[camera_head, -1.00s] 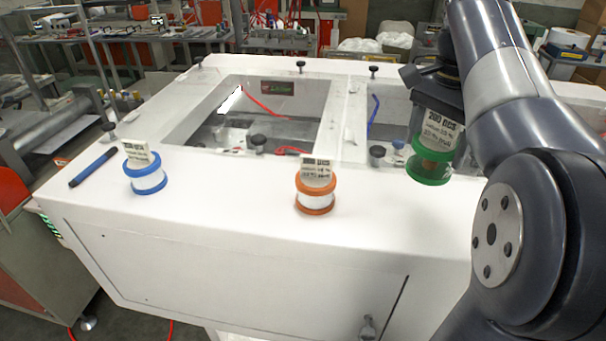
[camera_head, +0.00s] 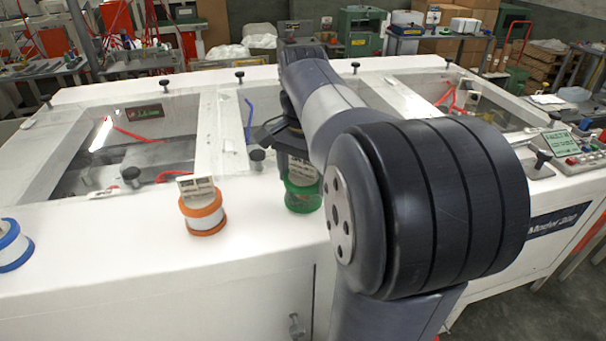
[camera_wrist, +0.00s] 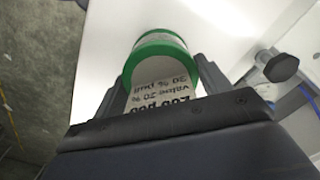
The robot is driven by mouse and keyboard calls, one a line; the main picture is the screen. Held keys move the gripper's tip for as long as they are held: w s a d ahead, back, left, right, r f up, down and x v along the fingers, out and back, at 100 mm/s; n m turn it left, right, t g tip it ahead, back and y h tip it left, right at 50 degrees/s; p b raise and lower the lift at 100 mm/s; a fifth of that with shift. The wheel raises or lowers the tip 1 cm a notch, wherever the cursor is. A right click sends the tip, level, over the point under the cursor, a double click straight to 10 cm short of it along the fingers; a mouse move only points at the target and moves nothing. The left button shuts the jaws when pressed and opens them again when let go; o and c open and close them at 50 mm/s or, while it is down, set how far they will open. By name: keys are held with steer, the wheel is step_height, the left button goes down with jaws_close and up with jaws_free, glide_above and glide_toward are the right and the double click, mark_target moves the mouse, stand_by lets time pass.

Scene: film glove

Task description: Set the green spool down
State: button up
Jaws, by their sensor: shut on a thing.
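The green spool (camera_head: 304,200) has a green rim and a label card with print. In the head view it is upright at the white machine top, right of the orange spool, partly hidden by my arm. My gripper (camera_head: 292,162) is shut on it from above. In the wrist view the green spool (camera_wrist: 160,40) sits between the two dark fingers (camera_wrist: 161,78), its card facing the camera. I cannot tell whether its base touches the white top.
The orange spool (camera_head: 203,222) with a card stands close by on the left. A blue spool (camera_head: 12,248) is at the left edge. A black knob (camera_head: 257,158) stands just behind the green spool. Recessed openings lie farther back. The white top in front is bare.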

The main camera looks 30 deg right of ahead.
steer(key=shift+f, duration=0.2)
steer(key=o, duration=1.2)
steer(key=shift+c, duration=0.2)
step_height(320, 180, up, 12)
steer(key=shift+r, duration=0.1)
step_height(320, 180, down, 13)
steer(key=shift+r, duration=0.15)
step_height(320, 180, up, 3)
steer(key=shift+f, duration=0.2)
steer(key=shift+r, duration=0.5)
